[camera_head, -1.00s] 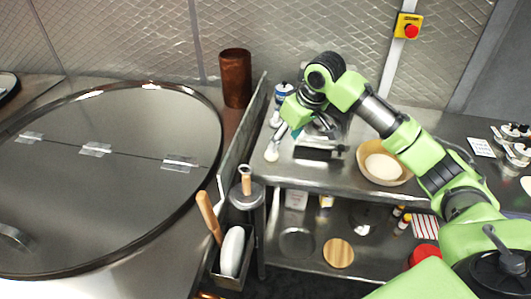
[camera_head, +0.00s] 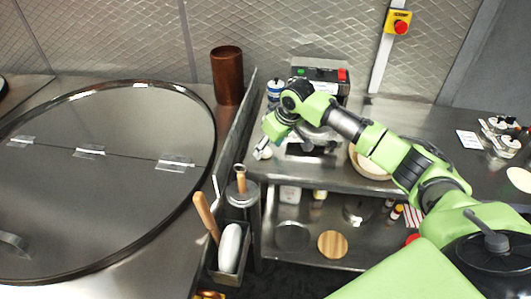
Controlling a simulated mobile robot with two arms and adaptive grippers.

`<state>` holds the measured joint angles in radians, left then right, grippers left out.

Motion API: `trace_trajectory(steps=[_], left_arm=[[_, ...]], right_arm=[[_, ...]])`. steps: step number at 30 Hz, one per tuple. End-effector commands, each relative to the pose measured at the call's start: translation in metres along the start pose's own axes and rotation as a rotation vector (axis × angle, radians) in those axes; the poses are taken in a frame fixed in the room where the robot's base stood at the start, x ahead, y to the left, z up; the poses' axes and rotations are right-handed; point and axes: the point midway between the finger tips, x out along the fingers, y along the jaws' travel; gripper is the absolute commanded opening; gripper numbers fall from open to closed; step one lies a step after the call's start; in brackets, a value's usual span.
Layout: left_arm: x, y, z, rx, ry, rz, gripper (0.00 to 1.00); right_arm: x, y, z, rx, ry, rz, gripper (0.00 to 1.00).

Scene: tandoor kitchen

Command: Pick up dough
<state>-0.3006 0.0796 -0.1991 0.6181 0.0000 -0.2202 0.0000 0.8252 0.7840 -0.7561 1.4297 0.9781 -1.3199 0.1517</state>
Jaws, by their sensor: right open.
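A small whitish lump (camera_head: 264,154), which looks like dough, lies at the left end of the steel counter (camera_head: 345,178). My right gripper (camera_head: 266,144) is open and points down just above and beside the lump; I cannot tell whether it touches. Its fingers are small and partly hidden by the green wrist. A pale bowl (camera_head: 362,169) stands to the right, partly covered by my right arm, so little of its content shows. My left gripper is not in view.
A metal divider (camera_head: 236,135) runs close left of the lump. Beyond it is a large round lid (camera_head: 110,190). A black device with a red part (camera_head: 322,78) and a blue-white can (camera_head: 274,92) stand behind. Several items fill the lower shelf.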

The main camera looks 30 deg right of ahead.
Motion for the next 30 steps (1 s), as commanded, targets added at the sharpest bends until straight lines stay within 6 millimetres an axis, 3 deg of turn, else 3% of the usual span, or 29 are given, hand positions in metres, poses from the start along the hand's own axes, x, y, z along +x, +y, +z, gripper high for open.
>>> trace_trajectory(steps=[6, 13, 17, 30], left_arm=[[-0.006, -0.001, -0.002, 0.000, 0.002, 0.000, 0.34], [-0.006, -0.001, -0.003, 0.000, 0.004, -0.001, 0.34], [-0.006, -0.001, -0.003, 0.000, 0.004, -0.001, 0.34], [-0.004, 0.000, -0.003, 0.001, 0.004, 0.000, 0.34]], right_arm=[[0.021, 0.000, 0.000, 0.001, 0.000, 0.000, 0.52], [0.023, 0.000, 0.000, 0.000, 0.001, 0.001, 0.52], [0.023, 0.000, 0.000, 0.000, 0.001, 0.001, 0.26], [0.021, 0.000, -0.001, 0.000, 0.002, 0.001, 0.25]])
